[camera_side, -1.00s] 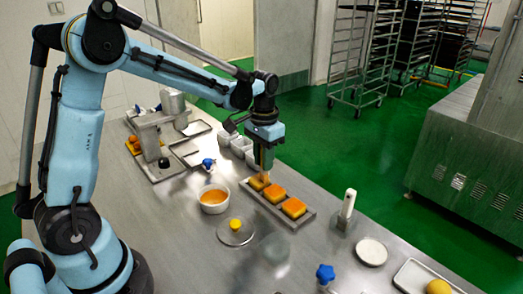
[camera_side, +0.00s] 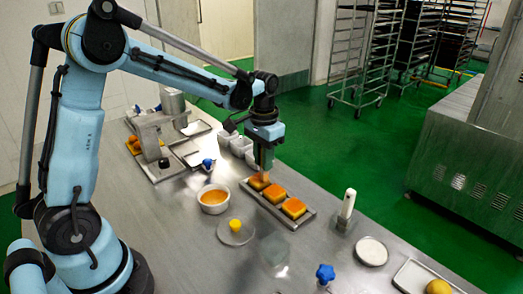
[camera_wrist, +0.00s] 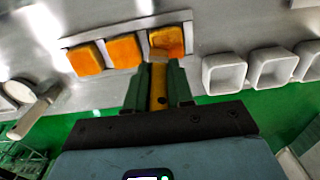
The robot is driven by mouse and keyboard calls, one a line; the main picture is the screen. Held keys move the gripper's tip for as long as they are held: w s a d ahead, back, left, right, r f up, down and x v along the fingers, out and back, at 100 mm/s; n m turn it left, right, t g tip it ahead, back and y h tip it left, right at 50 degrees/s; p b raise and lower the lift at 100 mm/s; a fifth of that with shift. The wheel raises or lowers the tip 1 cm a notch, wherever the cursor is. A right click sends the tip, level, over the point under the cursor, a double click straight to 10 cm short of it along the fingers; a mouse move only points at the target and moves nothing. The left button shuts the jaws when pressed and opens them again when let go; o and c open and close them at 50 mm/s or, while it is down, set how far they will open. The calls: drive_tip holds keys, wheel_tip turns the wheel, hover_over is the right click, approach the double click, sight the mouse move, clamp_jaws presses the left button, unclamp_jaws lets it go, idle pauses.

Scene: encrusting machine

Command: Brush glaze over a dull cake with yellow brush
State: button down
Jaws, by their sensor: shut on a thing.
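My gripper (camera_wrist: 157,80) is shut on the yellow brush (camera_wrist: 157,98), its handle between the two green fingers. The brush points down, its bristles (camera_wrist: 160,57) at the near edge of the end cake (camera_wrist: 166,36). I cannot tell whether they touch. This cake is nearest the arm in the side view (camera_side: 258,182); its top is uneven in tone, with a deeper orange patch. The middle cake (camera_side: 275,194) and far cake (camera_side: 294,208) look evenly orange. All three sit on a metal tray (camera_side: 305,219). A white bowl (camera_side: 214,208) holds orange glaze.
White square cups (camera_wrist: 224,73) stand beside the tray. A scraper (camera_side: 347,208), a white dish (camera_side: 371,251) and a blue knob (camera_side: 325,273) are to the right.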

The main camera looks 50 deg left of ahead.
drive_tip(key=shift+d, duration=0.85)
drive_tip(key=shift+s+a, duration=0.1)
drive_tip(key=shift+s, duration=0.6)
drive_tip(key=shift+w+a, duration=0.1)
drive_tip(key=shift+a, duration=2.65)
drive_tip(key=shift+d, duration=2.85)
wheel_tip(320, 180, up, 8)
